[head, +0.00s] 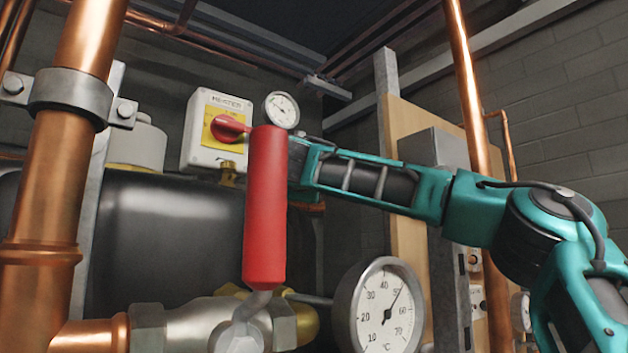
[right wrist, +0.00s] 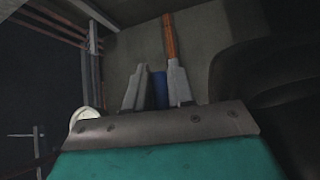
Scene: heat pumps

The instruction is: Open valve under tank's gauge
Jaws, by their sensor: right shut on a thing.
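The black tank (head: 160,240) is at the left in the head view, partly behind a copper pipe and a red lever. A small round white gauge (head: 282,110) shows above the top of that lever, near the tank's right end. My right arm reaches in from the right to just below this gauge, and its gripper is hidden behind the red lever. In the right wrist view my right gripper (right wrist: 158,78) is shut on a blue valve handle (right wrist: 160,90), which shows between its two grey fingers. The valve body is not clearly visible. My left gripper is out of view.
The upright red lever (head: 265,210) stands close in front on a pipe valve. A large temperature gauge (head: 380,305) is at the bottom. A thick copper pipe (head: 60,170) runs up the left. A white switch box (head: 213,132) with a red knob is behind.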

